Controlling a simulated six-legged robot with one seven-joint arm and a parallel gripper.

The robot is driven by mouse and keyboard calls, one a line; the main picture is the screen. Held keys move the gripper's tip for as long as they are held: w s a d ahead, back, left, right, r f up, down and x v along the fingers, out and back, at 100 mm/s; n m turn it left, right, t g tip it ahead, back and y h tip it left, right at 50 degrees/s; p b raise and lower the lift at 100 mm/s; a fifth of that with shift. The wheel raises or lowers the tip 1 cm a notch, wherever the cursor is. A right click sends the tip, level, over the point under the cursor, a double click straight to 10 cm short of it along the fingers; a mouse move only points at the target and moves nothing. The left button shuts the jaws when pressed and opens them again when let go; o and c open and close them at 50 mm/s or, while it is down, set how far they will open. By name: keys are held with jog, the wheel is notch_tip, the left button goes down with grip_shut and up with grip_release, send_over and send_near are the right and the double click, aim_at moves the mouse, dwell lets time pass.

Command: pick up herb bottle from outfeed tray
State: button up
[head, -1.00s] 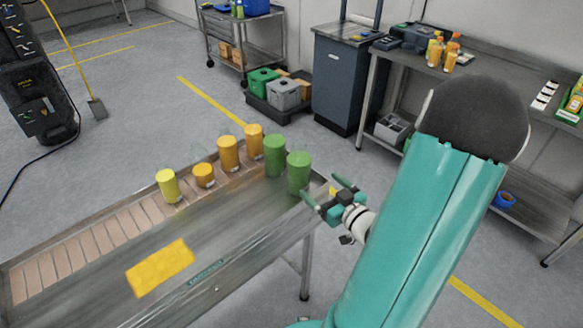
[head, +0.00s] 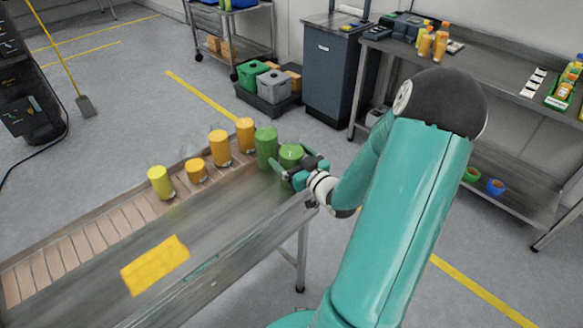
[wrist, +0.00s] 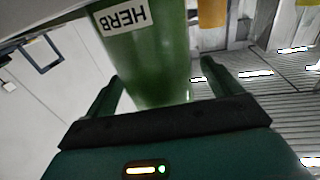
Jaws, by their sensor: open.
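The outfeed tray (head: 95,285) is a long metal tray with a slatted strip along its far side. A green bottle (head: 290,155) stands near its right end, partly hidden by my gripper (head: 298,173). In the wrist view a green herb bottle (wrist: 148,60) with a white HERB label stands between the two fingers of my gripper (wrist: 160,92). The fingers are apart, one on each side of it, with gaps showing. A second green bottle (head: 266,147) stands just left of the first; its label cannot be read in the head view.
Two orange bottles (head: 220,147) (head: 245,135), a short orange one (head: 196,171) and a yellow one (head: 160,183) stand left of the green bottles. A yellow plate (head: 155,264) lies on the tray. A metal bench (head: 480,75) stands at the right.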

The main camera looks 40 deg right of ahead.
jog(key=shift+w+d, duration=0.15)
jog(key=shift+w, duration=0.85)
jog(key=c, duration=1.3)
jog(key=shift+c, duration=1)
jog(key=shift+r, duration=0.25)
